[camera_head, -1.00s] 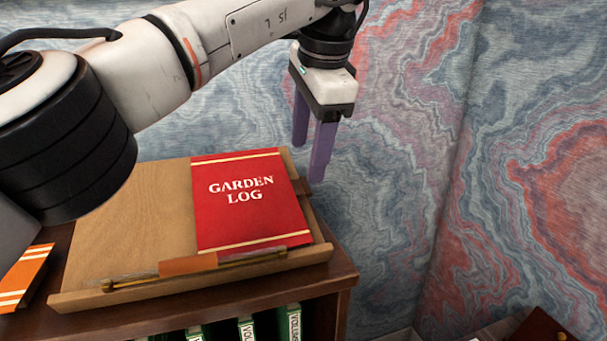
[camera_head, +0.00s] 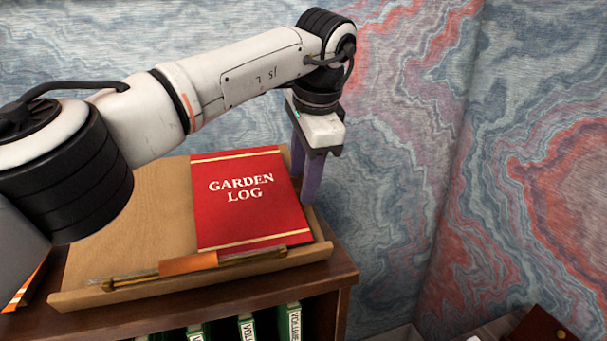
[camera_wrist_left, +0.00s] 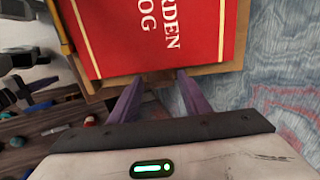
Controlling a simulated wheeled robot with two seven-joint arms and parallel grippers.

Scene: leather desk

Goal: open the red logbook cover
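The red logbook (camera_head: 245,215), titled GARDEN LOG, lies closed on a sloped wooden stand (camera_head: 130,215). It also shows in the left wrist view (camera_wrist_left: 150,35), with its lettering turned sideways. My left gripper (camera_head: 307,190) is at the right edge of the logbook, its purple fingers pointing down. In the left wrist view the fingers (camera_wrist_left: 160,85) are spread apart with a gap between them, facing the book's edge. Nothing is seen held between them. Contact with the cover cannot be told. My right gripper is not in view.
An orange and brass bar (camera_head: 190,264) runs along the stand's front ledge. An orange book (camera_head: 22,290) lies at the left. Green volumes (camera_head: 247,328) stand on the shelf below. A marbled wall (camera_head: 420,120) rises behind, and the space right of the stand is free.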

